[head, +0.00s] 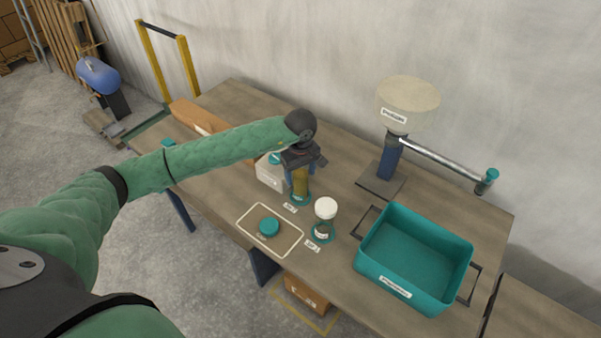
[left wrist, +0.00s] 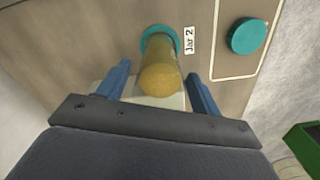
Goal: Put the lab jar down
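An amber lab jar (head: 300,187) stands upright at a teal ring marker on the table. In the left wrist view the jar (left wrist: 161,78) is between my finger tips, and the label beside its teal ring (left wrist: 150,36) reads "Jar 2". My left gripper (head: 301,172) is over the jar from above. Its two blue fingers (left wrist: 160,82) are spread, with a visible gap on each side of the jar. A second jar with a white top (head: 325,209) stands to the right at another teal marker. My right gripper is not in view.
A teal disc (head: 269,227) lies inside a pale outlined rectangle at the front. A teal bin (head: 414,218) is at the right, and a hopper on a stand (head: 408,97) is behind.

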